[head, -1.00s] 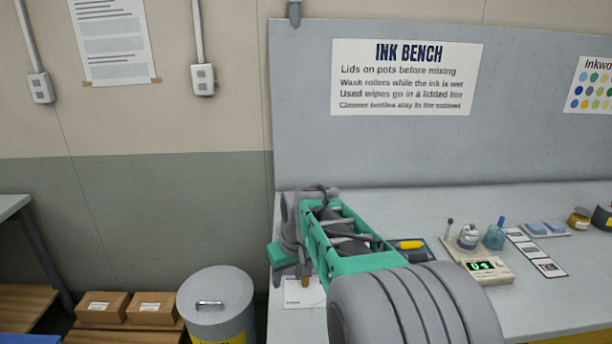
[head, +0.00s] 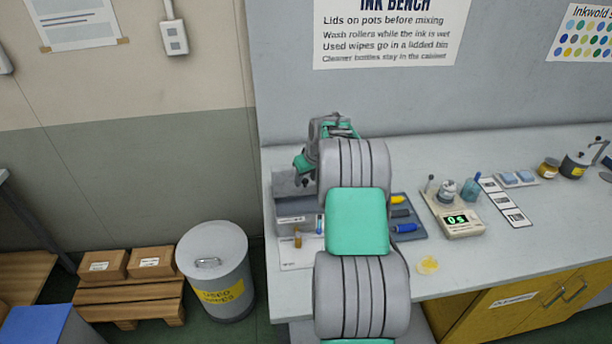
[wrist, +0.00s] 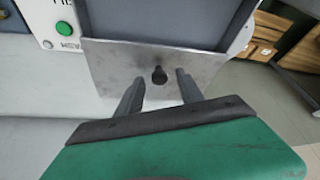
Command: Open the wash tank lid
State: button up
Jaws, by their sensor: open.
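The wash tank appears to be the grey box (head: 290,185) at the left end of the bench, partly hidden by my arm. In the wrist view, a pale metal plate (wrist: 115,65) with a dark knob (wrist: 159,75) fills the upper middle. I take this plate to be the lid, but cannot tell for certain. My gripper (wrist: 160,80) is open and empty. Its two fingers point at the plate, with the knob between their tips in the picture; I see no contact. In the head view the fingers are hidden behind my arm.
A green button (wrist: 63,28) is on a white panel left of the plate. The bench holds a tray (head: 420,232) with coloured tools, a scale (head: 460,223) and jars.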

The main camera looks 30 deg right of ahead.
grip_shut()
dwell(0.4)
dwell(0.9)
